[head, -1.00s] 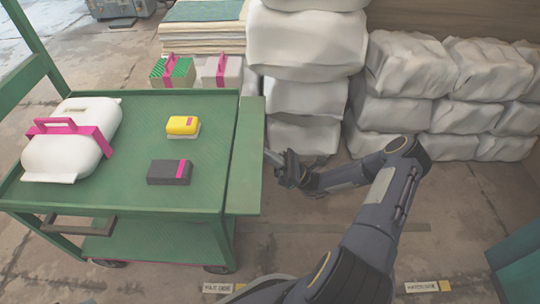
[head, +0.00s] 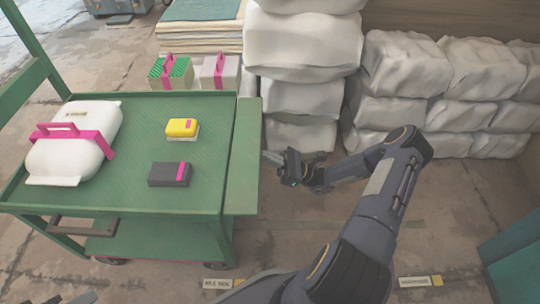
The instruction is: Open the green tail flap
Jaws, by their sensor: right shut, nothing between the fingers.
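The green tail flap (head: 243,160) is a long flat panel along the right end of the green cart (head: 150,205). It looks roughly level with the cart's tray, standing out past its right rim. My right gripper (head: 271,158) is shut and empty, just off the flap's outer edge near its middle. A small gap seems to show between them; I cannot tell if they touch. A small part of what looks like my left gripper (head: 84,298) shows at the bottom left edge, mostly cut off.
On the tray are a white canister with a pink handle (head: 70,140), a yellow block (head: 181,127) and a dark block (head: 169,174). White sacks (head: 305,60) are stacked behind and to the right. A teal object (head: 510,262) stands at lower right. The floor right of the cart is open.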

